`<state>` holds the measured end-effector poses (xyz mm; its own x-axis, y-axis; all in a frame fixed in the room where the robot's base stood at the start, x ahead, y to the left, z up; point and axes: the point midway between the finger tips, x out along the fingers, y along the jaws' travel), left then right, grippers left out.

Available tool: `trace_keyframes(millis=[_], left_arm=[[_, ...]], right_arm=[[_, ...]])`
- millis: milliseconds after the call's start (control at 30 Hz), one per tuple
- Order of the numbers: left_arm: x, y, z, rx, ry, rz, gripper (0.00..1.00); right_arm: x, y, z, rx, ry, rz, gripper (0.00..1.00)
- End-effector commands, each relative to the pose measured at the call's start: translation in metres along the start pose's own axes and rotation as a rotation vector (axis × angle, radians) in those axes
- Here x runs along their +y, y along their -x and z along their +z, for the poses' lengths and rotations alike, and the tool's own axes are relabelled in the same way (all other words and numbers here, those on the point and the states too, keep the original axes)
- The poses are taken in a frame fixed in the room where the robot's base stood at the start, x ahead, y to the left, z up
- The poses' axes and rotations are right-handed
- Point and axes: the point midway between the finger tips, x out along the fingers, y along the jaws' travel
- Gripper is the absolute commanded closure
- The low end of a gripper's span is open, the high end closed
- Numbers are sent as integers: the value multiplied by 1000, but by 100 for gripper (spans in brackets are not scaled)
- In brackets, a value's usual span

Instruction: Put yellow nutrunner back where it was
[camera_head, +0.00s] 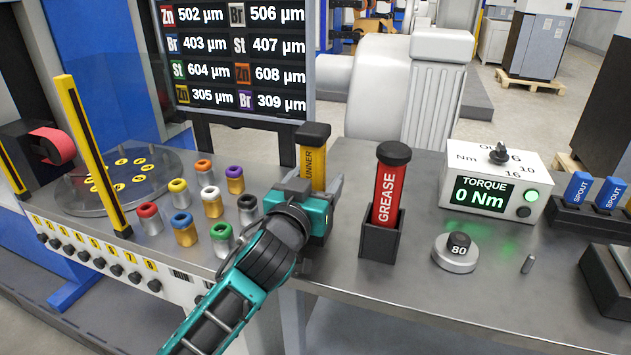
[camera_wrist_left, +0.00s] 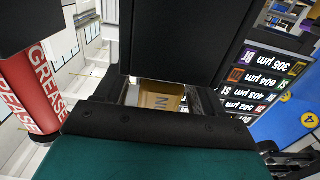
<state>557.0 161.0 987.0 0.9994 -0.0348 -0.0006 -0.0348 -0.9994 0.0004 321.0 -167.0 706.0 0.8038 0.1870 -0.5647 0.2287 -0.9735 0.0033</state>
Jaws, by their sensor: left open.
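The yellow nutrunner (camera_head: 313,168) stands upright on the table, with a black cap on top and part of its lettering showing. My left gripper (camera_head: 316,192) is in front of it at its lower body, jaws open. The gripper hides the nutrunner's lower part and base in the head view. In the left wrist view a small patch of the yellow nutrunner (camera_wrist_left: 160,99) shows between dark parts, close ahead of the gripper. A large black block (camera_wrist_left: 185,40) adjoins it; I cannot tell whether it is a holder. My right gripper is not in view.
A red grease tool (camera_head: 387,192) stands in a black holder (camera_head: 381,238) just right of the gripper. Several colour-capped cylinders (camera_head: 212,203) stand to the left. A torque box (camera_head: 490,188) and an 80 weight (camera_head: 456,252) are at the right. The table's front right is mostly clear.

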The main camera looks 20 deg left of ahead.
Motion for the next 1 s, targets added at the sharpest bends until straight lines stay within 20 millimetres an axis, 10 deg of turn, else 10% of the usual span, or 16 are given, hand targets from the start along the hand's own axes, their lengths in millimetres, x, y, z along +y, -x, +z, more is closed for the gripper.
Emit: trace_keyframes(millis=[333,1000], left_arm=[[0,7,-2,-2,0,0,32],[0,114,-2,0,2,-1,32]], right_arm=[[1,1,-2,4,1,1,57],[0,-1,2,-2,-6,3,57]])
